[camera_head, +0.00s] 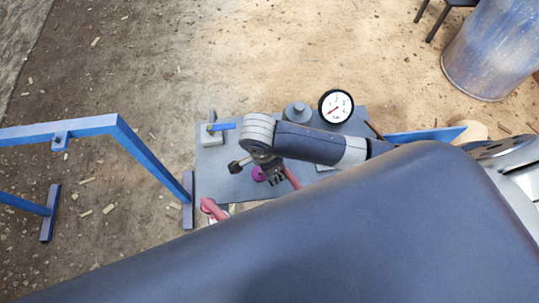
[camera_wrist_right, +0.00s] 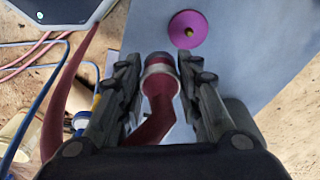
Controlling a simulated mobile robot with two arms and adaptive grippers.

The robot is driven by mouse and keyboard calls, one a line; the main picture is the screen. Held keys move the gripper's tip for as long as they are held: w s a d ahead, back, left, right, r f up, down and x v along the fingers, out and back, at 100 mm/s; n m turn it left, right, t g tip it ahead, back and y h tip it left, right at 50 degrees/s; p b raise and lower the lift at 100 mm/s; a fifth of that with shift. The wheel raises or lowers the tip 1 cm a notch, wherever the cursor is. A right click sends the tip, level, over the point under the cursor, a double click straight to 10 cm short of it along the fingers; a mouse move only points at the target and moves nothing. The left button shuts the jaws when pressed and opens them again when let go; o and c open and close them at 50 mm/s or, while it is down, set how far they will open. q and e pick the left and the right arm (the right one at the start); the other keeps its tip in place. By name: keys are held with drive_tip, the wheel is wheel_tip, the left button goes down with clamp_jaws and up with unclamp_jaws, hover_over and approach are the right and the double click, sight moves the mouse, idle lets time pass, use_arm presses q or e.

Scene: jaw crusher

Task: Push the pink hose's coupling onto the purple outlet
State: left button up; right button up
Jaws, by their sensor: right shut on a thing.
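The purple outlet (camera_wrist_right: 187,29) is a round disc with a small yellowish centre, on a grey-blue plate, at the top of the right wrist view. In the head view the outlet (camera_head: 258,174) shows partly beside my gripper. My right gripper (camera_wrist_right: 160,78) is shut on the hose's coupling (camera_wrist_right: 159,64), which has a pale band and a dark end. The pink hose (camera_wrist_right: 157,122) bends away below it. In the wrist view the coupling appears apart from the outlet, below and left of it; the depth gap is unclear. My right gripper (camera_head: 272,172) also shows in the head view. My left gripper is out of view.
The grey plate (camera_head: 222,180) carries a pressure gauge (camera_head: 336,106), a grey round fitting (camera_head: 297,112) and a blue-handled valve (camera_head: 221,126). A blue frame (camera_head: 150,158) stands at left. A blue barrel (camera_head: 490,50) stands at upper right. Blue and pink lines run at left in the wrist view.

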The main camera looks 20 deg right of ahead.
idle(0.3)
